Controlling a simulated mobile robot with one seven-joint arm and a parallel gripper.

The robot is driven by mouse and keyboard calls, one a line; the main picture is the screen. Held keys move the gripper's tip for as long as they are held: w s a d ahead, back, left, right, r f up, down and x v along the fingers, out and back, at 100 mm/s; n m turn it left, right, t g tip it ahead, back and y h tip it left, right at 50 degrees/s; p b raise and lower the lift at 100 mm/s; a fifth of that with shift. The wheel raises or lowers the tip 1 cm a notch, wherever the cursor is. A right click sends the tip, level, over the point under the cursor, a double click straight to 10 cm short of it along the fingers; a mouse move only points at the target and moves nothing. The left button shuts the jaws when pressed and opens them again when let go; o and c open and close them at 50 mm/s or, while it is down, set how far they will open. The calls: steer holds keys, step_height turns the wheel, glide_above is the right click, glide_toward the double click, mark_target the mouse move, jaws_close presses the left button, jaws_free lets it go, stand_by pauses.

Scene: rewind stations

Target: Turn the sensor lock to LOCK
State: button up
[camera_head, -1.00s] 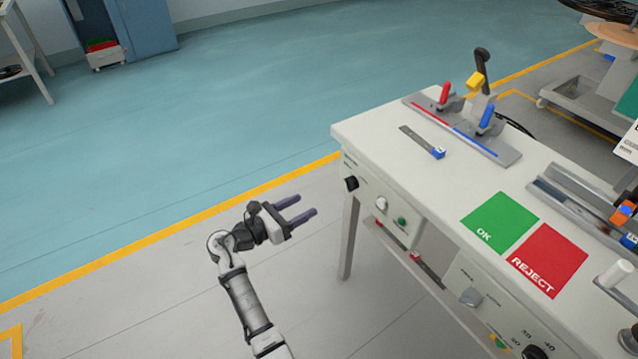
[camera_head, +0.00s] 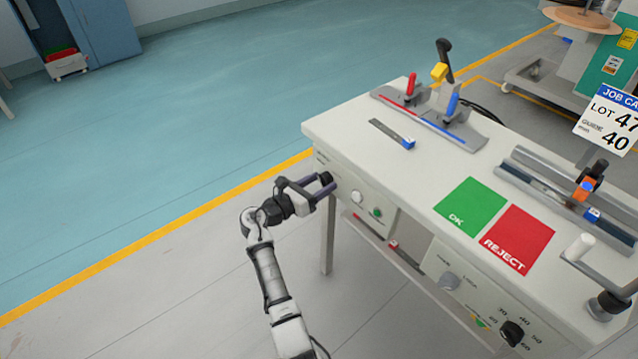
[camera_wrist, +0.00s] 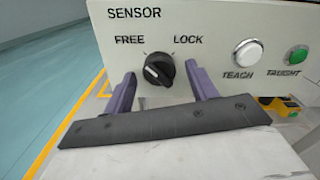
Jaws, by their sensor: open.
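The sensor lock is a round black knob (camera_wrist: 159,69) on the white front panel, between the printed words FREE and LOCK in the wrist view. Its white pointer line is tilted toward the upper left, on the FREE side. In the head view the knob (camera_head: 326,178) is at the left end of the bench front, partly hidden by a finger. My gripper (camera_wrist: 160,88) is open, with one purple finger on each side of the knob. In the head view my gripper (camera_head: 325,187) is at the panel. I cannot tell whether the fingers touch the knob.
Right of the knob are a white TEACH button (camera_wrist: 248,53) and a green TAUGHT light (camera_wrist: 296,55). A grey knob (camera_head: 449,281) and a black dial (camera_head: 512,332) sit farther right on the bench front. Floor left of the bench is clear.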

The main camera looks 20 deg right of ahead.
steer(key=c, duration=1)
steer(key=m+b, duration=0.1)
steer(key=m, duration=0.3)
steer(key=m+b, duration=0.2)
steer(key=m, duration=0.3)
steer(key=shift+w+f, duration=0.15)
steer(key=m+b, duration=0.3)
steer(key=m, duration=0.2)
steer(key=shift+r+m+b, duration=0.2)
steer(key=shift+m+b, duration=1.35)
steer(key=shift+m, duration=0.45)
